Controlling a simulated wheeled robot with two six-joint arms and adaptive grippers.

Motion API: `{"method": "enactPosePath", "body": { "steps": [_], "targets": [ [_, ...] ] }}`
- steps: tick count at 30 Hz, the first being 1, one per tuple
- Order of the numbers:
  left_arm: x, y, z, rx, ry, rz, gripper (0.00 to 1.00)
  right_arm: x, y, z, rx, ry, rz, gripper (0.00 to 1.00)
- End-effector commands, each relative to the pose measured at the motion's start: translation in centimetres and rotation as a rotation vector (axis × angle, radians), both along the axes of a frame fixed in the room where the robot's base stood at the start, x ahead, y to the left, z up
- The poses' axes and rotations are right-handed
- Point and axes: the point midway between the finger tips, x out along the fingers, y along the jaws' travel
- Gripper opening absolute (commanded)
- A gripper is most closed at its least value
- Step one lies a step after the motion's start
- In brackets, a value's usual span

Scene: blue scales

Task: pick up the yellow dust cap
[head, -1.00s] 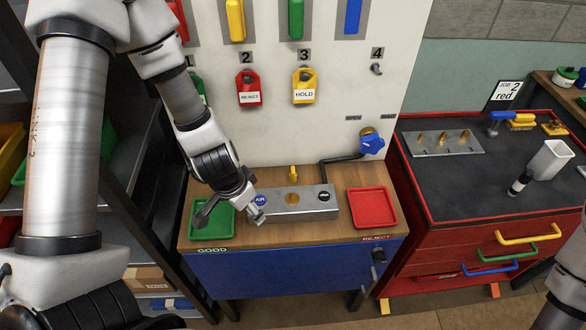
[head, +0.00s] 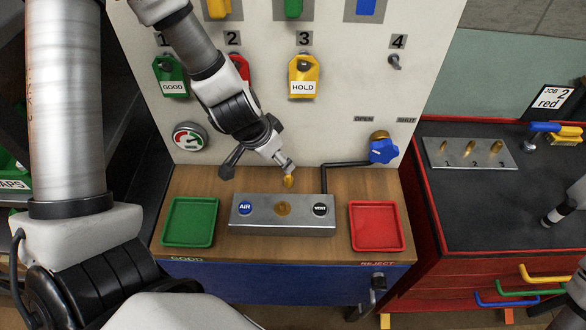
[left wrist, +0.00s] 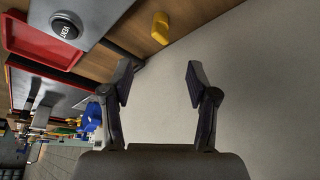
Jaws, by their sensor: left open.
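The yellow dust cap (head: 288,181) stands on the wooden bench top behind the metal block (head: 282,228). It also shows in the left wrist view (left wrist: 160,28), beyond the fingertips and roughly in line with the gap between them. My left gripper (head: 258,168) is open and empty, low over the back of the bench; one finger is close to the cap in the head view. In the left wrist view my left gripper (left wrist: 160,75) has its fingers wide apart with nothing between them.
A green tray (head: 190,244) lies left of the block and a red tray (head: 377,248) right of it. The pale panel (head: 350,130) rises close behind the cap. A black pipe (head: 328,176) with a blue valve handle (head: 383,151) is to the right.

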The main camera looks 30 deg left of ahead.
Motion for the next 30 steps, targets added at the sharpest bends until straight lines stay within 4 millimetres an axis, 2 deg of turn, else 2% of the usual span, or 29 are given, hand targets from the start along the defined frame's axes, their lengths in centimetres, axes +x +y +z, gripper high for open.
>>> {"method": "enactPosePath", "body": {
  "steps": [1,14,19,22,28,30],
  "targets": [
    [0.0,0.0,-1.8,0.000,0.000,0.000,0.59,0.0,0.0,-1.8,0.000,0.000,0.000,0.40],
    [1.2,-0.3,-6.8,0.002,0.001,-0.001,0.59,0.1,0.0,-6.1,0.000,-0.001,0.000,0.40],
    [2.1,-0.5,-9.8,0.003,0.000,-0.002,0.59,0.1,0.0,-8.5,0.000,-0.001,0.000,0.40],
    [2.5,-0.6,-10.4,0.001,0.001,-0.002,0.59,0.1,0.0,-8.8,0.000,-0.001,0.000,0.40],
    [2.5,-0.6,-10.1,0.000,0.000,0.000,0.59,0.1,0.0,-8.5,0.000,-0.002,0.000,0.40],
    [2.5,-0.6,-10.1,0.000,0.000,0.000,0.36,0.1,0.0,-8.5,0.000,-0.001,0.000,0.40]
  ]
}}
